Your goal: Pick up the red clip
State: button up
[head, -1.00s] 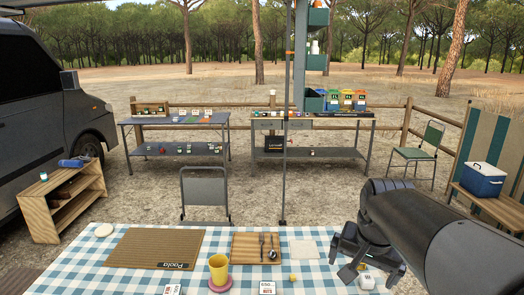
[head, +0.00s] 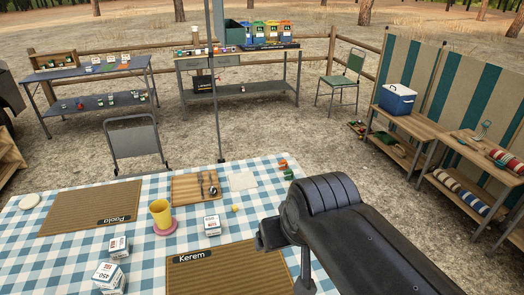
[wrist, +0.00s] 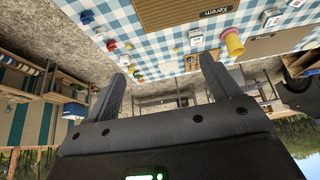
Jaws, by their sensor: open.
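My gripper (wrist: 161,69) is open and empty. In the wrist view its two dark fingers stand wide apart, with the picture turned upside down. In the head view my gripper (head: 284,262) hangs over the right part of the checked table (head: 75,195), beside the Kerem mat. I cannot single out the red clip for certain. A small red thing (wrist: 111,46) lies among several small coloured things on the cloth in the wrist view, left of the mat. It is too small to identify. My arm hides that part of the table in the head view.
The table holds a yellow cup (head: 161,212) on a pink saucer, a cutlery board (head: 185,187), the Kerem mat (head: 225,270), the Paola mat (head: 85,208) and white boxes (head: 212,226). Small orange and green things (head: 285,168) stand at the far right edge. Shelves (head: 490,160) stand further right.

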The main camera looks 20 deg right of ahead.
jog(key=shift+c, duration=1.2)
